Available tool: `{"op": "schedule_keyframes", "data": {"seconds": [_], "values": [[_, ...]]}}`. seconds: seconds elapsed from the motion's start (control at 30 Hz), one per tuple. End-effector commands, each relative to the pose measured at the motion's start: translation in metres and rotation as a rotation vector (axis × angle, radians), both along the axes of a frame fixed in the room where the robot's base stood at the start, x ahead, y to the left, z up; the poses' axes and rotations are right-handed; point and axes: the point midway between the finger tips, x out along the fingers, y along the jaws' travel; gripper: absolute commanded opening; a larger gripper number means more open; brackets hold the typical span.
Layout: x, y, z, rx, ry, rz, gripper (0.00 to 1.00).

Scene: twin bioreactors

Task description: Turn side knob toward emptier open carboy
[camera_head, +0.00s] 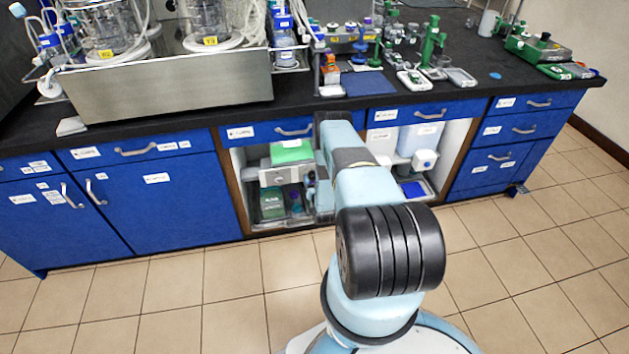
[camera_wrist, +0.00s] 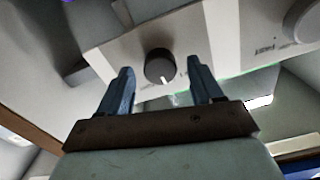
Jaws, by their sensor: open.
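A dark round knob (camera_wrist: 159,66) with a white pointer line sits on a pale panel (camera_wrist: 125,52) in the wrist view. Its line points toward the bottom of that picture. My gripper (camera_wrist: 158,68) is open, its two blue fingers apart on the left and right of the knob. I cannot tell whether they touch it. In the head view a pale translucent container (camera_head: 417,138), perhaps a carboy, stands in the right part of the open cabinet. My arm hides the cabinet's middle, the knob and the gripper there. Liquid levels cannot be read.
The cabinet's left part holds a green-topped item (camera_head: 292,152) and a dark green bin (camera_head: 272,204). Blue drawers and doors flank the opening. The black bench top (camera_head: 190,128) carries a metal tray (camera_head: 168,88) and instruments. The tiled floor in front is clear.

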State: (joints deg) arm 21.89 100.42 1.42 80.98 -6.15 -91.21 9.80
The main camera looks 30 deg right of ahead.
Motion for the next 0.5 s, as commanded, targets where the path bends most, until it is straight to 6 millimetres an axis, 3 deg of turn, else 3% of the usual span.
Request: {"op": "schedule_keyframes", "data": {"seconds": [0.1, 0.5], "values": [[-0.0001, 0.0002, 0.0, 0.0, 0.0, 0.0, 0.65], [-0.0004, 0.0001, 0.0, 0.0, 0.0, 0.0, 0.27]]}}
